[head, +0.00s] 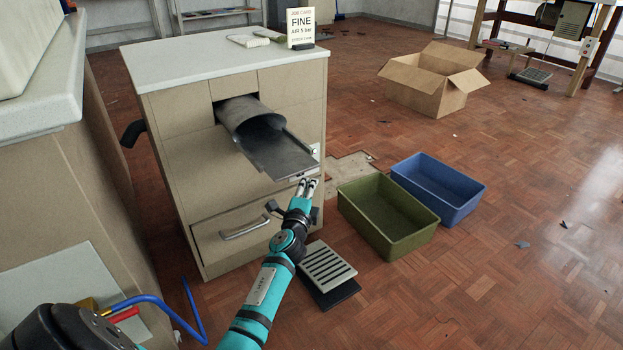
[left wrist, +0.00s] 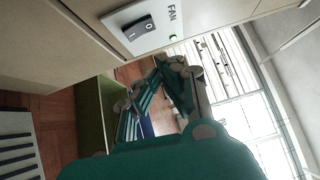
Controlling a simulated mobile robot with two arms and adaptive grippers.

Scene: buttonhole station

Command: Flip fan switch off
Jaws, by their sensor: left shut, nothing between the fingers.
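The fan switch (left wrist: 138,28) is a dark rocker on a white plate lettered FAN, in the upper part of the left wrist view. A small green lamp (left wrist: 172,37) glows beside it. I cannot tell which side of the rocker is pressed in. In the head view a small pale plate (head: 316,150) shows at the cabinet's right edge, too small to read. My left gripper (head: 309,183) is shut and empty, just below the chute's end by the cabinet's right side. Its fingertips (left wrist: 160,66) appear below the switch plate, apart from the rocker. My right gripper is out of view.
The beige cabinet (head: 170,150) has a metal chute (head: 275,147) jutting out above my gripper and a drawer handle (head: 245,228). A slotted pedal (head: 328,265) is on the floor. Green (head: 362,222) and blue (head: 465,200) bins stand to the right. A cardboard box (head: 425,98) is farther back.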

